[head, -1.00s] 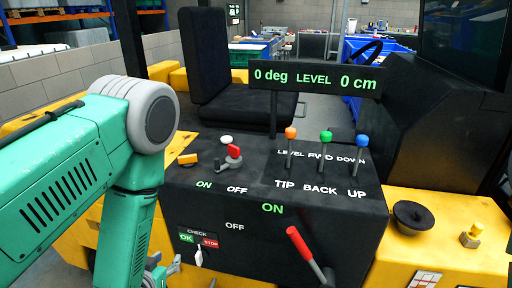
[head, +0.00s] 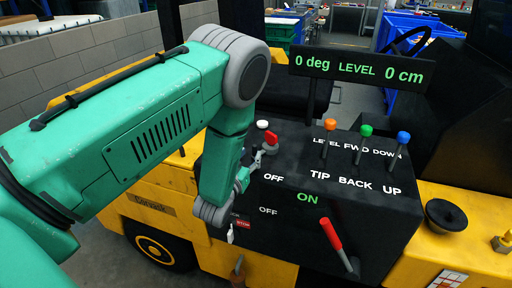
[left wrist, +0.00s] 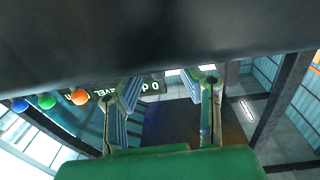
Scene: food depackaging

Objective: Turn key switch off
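A red-handled switch (head: 270,139) sits on the top left of the black control console, beside a white button (head: 262,124). An OFF label is readable in front of it; the ON label is hidden by my left arm. My left gripper (head: 257,158) is beside and just in front of the red handle in the head view; contact cannot be told. In the left wrist view my left gripper (left wrist: 168,88) has its two fingers apart, with nothing visible between them. The switch is not visible there. My right gripper is not in view.
A red lever (head: 331,234) stands on the console front beside ON and OFF labels. Orange (head: 330,125), green (head: 366,131) and blue (head: 403,138) knobbed levers stand to the right. A display board (head: 357,68) rises behind. A white key-like part (head: 230,236) hangs below the STOP label.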

